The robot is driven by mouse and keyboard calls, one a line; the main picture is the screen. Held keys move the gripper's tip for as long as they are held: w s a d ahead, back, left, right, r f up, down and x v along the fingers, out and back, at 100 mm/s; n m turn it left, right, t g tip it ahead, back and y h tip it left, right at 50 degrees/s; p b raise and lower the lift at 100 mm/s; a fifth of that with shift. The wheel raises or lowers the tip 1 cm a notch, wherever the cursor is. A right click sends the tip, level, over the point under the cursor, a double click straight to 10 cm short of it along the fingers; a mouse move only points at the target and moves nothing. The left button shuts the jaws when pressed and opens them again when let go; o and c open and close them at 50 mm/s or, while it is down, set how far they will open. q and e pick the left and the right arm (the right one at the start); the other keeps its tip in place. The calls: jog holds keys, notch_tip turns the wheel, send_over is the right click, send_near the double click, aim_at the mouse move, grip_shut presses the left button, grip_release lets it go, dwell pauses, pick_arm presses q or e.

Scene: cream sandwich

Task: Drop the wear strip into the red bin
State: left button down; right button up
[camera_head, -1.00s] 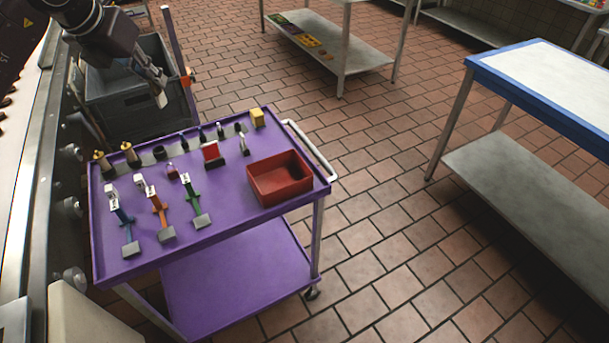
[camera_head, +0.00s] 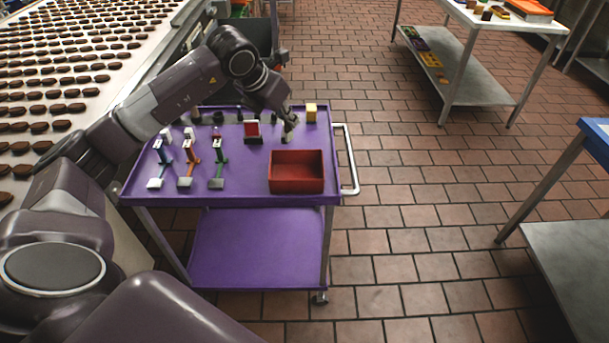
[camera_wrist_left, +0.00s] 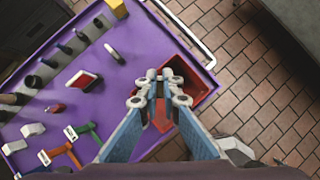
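The red bin (camera_head: 297,172) is an open box at the front right of the purple cart top. My left gripper (camera_head: 290,122) is above the cart, behind the bin in the head view. In the left wrist view the fingertips (camera_wrist_left: 160,76) are close together and overlap the red bin (camera_wrist_left: 200,84). Red shows between the fingers. I cannot make out whether a thin strip is held between the tips, and I cannot pick out the wear strip elsewhere. My right gripper is not in view.
The purple cart (camera_head: 245,189) holds a red block (camera_head: 252,130), a yellow block (camera_head: 311,112), a small upright pale piece (camera_wrist_left: 112,53) and several coloured stands at the left. A conveyor with chocolate pieces (camera_head: 60,80) runs at the left.

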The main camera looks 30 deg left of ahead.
aim_at(286, 130)
pick_arm(q)
notch_tip(286, 130, down, 4)
jog(key=shift+f+b, duration=0.15)
jog(key=shift+b, duration=1)
jog(key=shift+f, duration=0.45)
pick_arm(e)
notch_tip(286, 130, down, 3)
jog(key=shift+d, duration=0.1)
pick_arm(q)
jog(key=c, duration=2.1)
grip_release()
jog(key=shift+r, duration=0.1)
jog(key=v, duration=1.2)
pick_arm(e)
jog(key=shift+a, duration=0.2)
pick_arm(q)
jog(key=shift+d, duration=0.1)
